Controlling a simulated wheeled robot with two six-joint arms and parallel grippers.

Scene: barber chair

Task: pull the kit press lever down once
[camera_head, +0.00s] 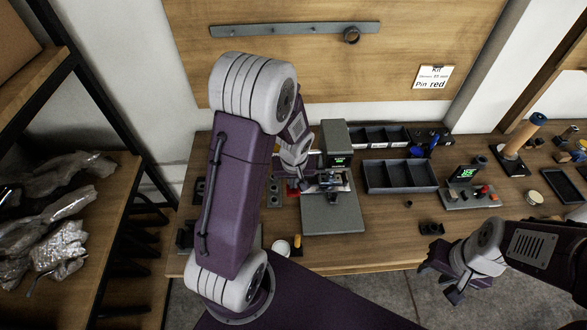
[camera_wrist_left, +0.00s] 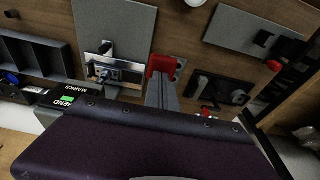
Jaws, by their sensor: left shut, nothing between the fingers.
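The kit press is a grey upright housing (camera_head: 336,140) with a small green display, behind a flat grey base plate (camera_head: 334,218). It also shows in the left wrist view, upside down, with its plate (camera_wrist_left: 115,28) and a metal fixture (camera_wrist_left: 112,68). A red part (camera_wrist_left: 160,65), possibly the lever's handle or its mount, is beside the press. My left gripper (camera_head: 303,182) is shut and empty beside the press; its grey fingers (camera_wrist_left: 161,92) overlap the red part in view. Contact cannot be told. My right gripper (camera_head: 440,278) is open and empty beyond the bench's front edge.
A dark compartment tray (camera_head: 400,190) and a small stand with a green display (camera_head: 465,175) are right of the press. A wooden post (camera_head: 525,133) stands farther right. A white cup (camera_head: 281,247) is near the front edge. A shelf with wrapped bags (camera_head: 55,225) is left.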

